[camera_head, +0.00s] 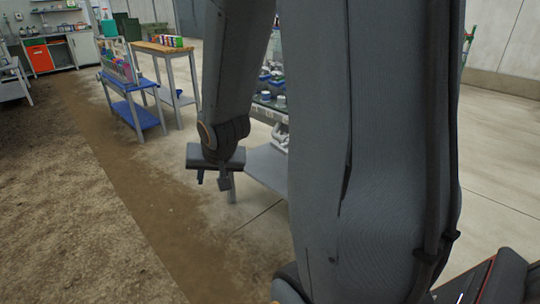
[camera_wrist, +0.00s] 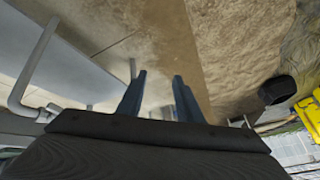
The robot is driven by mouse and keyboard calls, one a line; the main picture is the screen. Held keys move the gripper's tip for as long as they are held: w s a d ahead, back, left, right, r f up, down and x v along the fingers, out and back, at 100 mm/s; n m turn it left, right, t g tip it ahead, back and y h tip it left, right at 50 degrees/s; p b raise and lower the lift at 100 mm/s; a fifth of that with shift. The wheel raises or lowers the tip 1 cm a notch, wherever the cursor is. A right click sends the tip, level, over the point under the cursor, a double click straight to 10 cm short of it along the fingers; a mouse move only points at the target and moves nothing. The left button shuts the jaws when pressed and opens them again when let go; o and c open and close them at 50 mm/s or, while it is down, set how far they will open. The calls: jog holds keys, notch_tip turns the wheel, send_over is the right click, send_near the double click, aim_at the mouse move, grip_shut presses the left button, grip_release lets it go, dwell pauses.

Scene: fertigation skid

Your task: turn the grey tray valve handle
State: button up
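My gripper (camera_head: 212,182) hangs beside the left end of a grey shelf or tray (camera_head: 262,166) in the head view. In the wrist view its two fingers (camera_wrist: 160,85) are spread apart with nothing between them. The grey panel also shows at the left of the wrist view (camera_wrist: 85,65). A bent grey tube (camera_wrist: 34,66) runs in front of it, apart from the fingers. I cannot tell whether this tube is the tray valve handle. In the head view my own arm hides much of the skid, and no handle can be made out there.
A bench with bottles and jars (camera_head: 270,90) stands partly behind my arm. A blue cart (camera_head: 135,108) and a wooden-topped table (camera_head: 160,47) stand further back left. Bare soil and concrete left of the gripper are clear. Yellow items (camera_wrist: 307,108) show at the wrist view's right edge.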

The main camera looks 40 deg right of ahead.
aim_at(281, 151)
jog(key=w+d+f+m+t+h+b, duration=0.1)
jog(key=w+d+f+m+t+b, duration=0.15)
jog(key=d, duration=0.55)
jog(key=w+d+f+m+t+h+b, duration=0.1)
jog(key=w+d+f+m+t+b, duration=0.2)
jog(key=d, duration=0.4)
jog(key=s+d+m+t+h+b, duration=0.1)
jog(key=s+d+m+t, duration=0.1)
jog(key=d+m, duration=0.1)
jog(key=s+d+m+t+h+b, duration=0.1)
jog(key=s+d+m+t, duration=0.1)
jog(key=d+m, duration=0.2)
jog(key=s+d+m+t+h+b, duration=0.1)
jog(key=s+d+m+t, duration=0.1)
jog(key=d, duration=0.3)
jog(key=shift+s+f+m+t+b, duration=0.3)
jog(key=shift+s+m, duration=0.2)
jog(key=shift+m, duration=0.35)
jog(key=shift+w+d+r, duration=0.1)
jog(key=shift+w+r, duration=0.05)
jog(key=shift+w, duration=0.2)
jog(key=b+x, duration=0.1)
jog(key=x, duration=0.5)
jog(key=shift+w+d+b, duration=0.1)
jog(key=shift+w+b, duration=0.25)
